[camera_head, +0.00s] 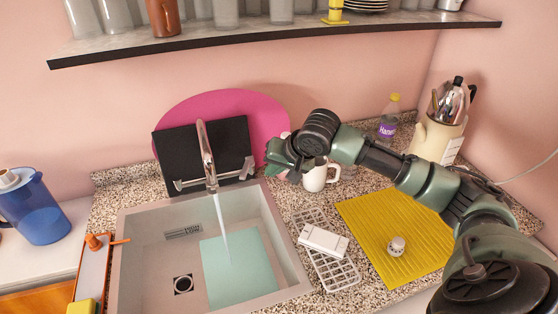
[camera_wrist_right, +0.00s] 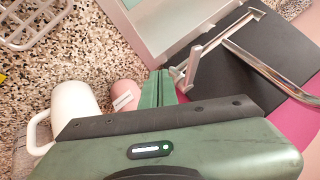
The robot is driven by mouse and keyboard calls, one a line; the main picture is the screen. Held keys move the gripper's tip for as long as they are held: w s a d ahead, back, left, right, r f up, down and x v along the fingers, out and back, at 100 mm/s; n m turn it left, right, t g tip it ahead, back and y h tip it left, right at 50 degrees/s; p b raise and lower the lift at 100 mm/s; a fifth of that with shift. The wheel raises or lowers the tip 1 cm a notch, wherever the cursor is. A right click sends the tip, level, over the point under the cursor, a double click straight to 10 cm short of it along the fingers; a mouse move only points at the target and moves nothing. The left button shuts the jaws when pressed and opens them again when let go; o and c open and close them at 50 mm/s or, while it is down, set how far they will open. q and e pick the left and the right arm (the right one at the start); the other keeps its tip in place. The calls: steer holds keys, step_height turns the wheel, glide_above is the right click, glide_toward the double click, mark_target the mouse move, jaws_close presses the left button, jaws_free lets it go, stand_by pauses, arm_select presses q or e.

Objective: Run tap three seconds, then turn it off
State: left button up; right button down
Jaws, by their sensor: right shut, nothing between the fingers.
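The silver tap (camera_head: 207,155) stands at the back of the sink, and a stream of water (camera_head: 222,215) runs from its spout into the basin. Its right handle (camera_head: 246,169) and left handle (camera_head: 180,184) sit low on either side. My right gripper (camera_head: 270,156) is shut and empty, just right of the right handle. In the right wrist view the closed fingers (camera_wrist_right: 163,88) are close beside the handle (camera_wrist_right: 190,72); I cannot tell whether they touch. The spout also shows there (camera_wrist_right: 268,65). My left gripper is not in view.
The grey sink (camera_head: 135,235) holds a teal panel (camera_head: 240,270). A black board (camera_head: 165,145) and pink disc (camera_head: 245,100) lean behind the tap. A white mug (camera_head: 317,178) stands near my right gripper. A white rack (camera_head: 335,270) and yellow mat (camera_head: 400,220) lie right.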

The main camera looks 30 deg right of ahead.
mark_target(246, 173)
steer(key=shift+x, duration=1.05)
steer(key=shift+w+a+r+p, duration=0.1)
steer(key=shift+w+a+p, duration=0.6)
steer(key=shift+w+a, duration=0.7)
steer(key=shift+s+a, duration=0.1)
steer(key=shift+s, duration=0.05)
steer(key=p, duration=0.1)
steer(key=a+m+p, duration=0.1)
steer(key=p, duration=0.1)
steer(key=shift+w+a+r+h, duration=0.2)
steer(key=shift+r+h, duration=0.1)
steer(key=shift+h, duration=0.1)
steer(key=shift+w+a+f+p, duration=0.2)
steer(key=shift+a+f+p, duration=0.05)
steer(key=shift+p, duration=0.25)
